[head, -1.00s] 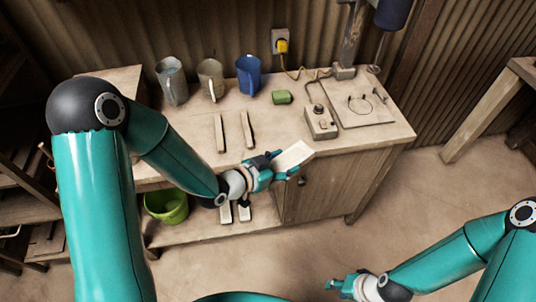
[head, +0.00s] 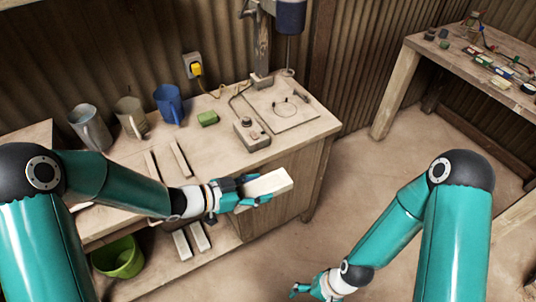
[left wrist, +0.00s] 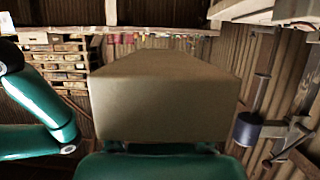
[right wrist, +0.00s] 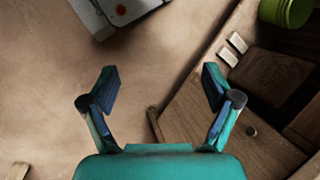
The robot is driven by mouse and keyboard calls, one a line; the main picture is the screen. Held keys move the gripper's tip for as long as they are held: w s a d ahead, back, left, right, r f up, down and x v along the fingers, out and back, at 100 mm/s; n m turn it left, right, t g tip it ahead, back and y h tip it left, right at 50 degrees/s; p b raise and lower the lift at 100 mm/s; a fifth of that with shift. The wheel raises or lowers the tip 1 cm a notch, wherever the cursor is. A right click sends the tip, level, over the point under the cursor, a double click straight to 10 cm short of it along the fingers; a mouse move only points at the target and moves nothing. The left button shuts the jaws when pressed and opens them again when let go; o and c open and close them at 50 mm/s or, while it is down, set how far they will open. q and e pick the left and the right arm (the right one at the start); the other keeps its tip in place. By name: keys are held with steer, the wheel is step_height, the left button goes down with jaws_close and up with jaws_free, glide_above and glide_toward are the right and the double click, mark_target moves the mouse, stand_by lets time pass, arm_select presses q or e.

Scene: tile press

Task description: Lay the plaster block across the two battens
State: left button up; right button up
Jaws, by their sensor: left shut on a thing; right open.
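The plaster block (head: 270,184) is a pale rectangular bar. My left gripper (head: 240,195) is shut on it and holds it in the air in front of the bench's right front part. The block fills the middle of the left wrist view (left wrist: 163,100). Two thin battens, one on the left (head: 153,167) and one on the right (head: 180,158), lie roughly parallel with a gap between them on the bench top. They are left of the block, behind my left forearm, which hides part of them. My right gripper (head: 312,289) is open and empty, low over the floor; its spread fingers show in the right wrist view (right wrist: 160,88).
A grey jug (head: 90,129), a beige jug (head: 131,117) and a blue jug (head: 169,104) stand behind the battens. A green block (head: 208,118), control box (head: 251,134) and press base (head: 285,108) are rightward. The lower shelf holds pale pieces (head: 182,245) and a green bucket (head: 118,258).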

arm_select(q)
steer(key=shift+r, duration=0.1)
arm_select(e)
steer(key=w+d+r+m+g+h, duration=0.25)
steer(key=w+r+m+g, duration=0.2)
steer(key=w+m, duration=0.4)
step_height(320, 180, up, 29)
steer(key=t+h, duration=0.2)
steer(key=t, duration=0.4)
glide_above(272, 179)
steer(key=shift+n+g, duration=0.25)
steer(key=shift+n, duration=0.2)
step_height(272, 179, down, 12)
steer(key=shift+f, duration=0.1)
